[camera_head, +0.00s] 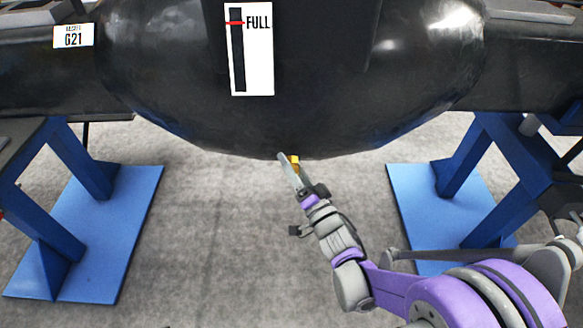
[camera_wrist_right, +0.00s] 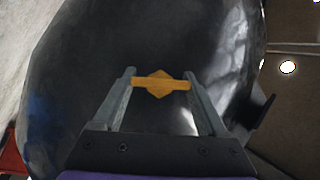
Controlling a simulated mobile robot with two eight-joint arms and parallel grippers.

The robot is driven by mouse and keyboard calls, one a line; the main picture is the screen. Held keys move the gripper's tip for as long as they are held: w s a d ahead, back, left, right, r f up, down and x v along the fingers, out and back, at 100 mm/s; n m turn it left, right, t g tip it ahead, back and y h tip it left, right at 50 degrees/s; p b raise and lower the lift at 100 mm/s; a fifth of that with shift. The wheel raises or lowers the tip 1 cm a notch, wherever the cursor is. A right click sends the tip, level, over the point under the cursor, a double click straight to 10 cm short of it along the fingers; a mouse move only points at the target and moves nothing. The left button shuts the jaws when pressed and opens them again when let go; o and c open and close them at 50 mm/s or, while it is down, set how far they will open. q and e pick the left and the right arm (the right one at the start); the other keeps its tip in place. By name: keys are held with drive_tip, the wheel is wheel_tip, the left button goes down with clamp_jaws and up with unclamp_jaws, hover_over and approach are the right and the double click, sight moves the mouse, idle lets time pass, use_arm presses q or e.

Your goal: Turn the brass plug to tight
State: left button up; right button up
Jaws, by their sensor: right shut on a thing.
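The brass plug (camera_head: 294,160) sits at the bottom of the large black casting (camera_head: 300,120). In the right wrist view the plug (camera_wrist_right: 160,84) is a yellow hexagonal body with a bar across it. My right gripper (camera_head: 289,162) reaches up to the plug from below right. In the wrist view its two fingers (camera_wrist_right: 161,88) stand at the two ends of the bar, shut on the plug. The plug's far side is hidden against the casting. My left gripper is not in view.
A white gauge (camera_head: 265,80) marked FULL, with a red line near its top, is on the casting. Blue stands (camera_head: 85,235) with flat bases rise at left and right (camera_head: 415,190). Grey floor (camera_head: 215,235) between them is clear.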

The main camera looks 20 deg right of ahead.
drive_tip(key=shift+d+f+m+t+y+b, duration=0.1)
drive_tip(key=shift+m+t+y+b, duration=0.3)
drive_tip(key=shift+m+y+b, duration=0.4)
drive_tip(key=shift+m+t+y, duration=0.4)
drive_tip(key=shift+m+y, duration=0.2)
drive_tip(key=shift+y, duration=0.2)
drive_tip(key=o, duration=1.3)
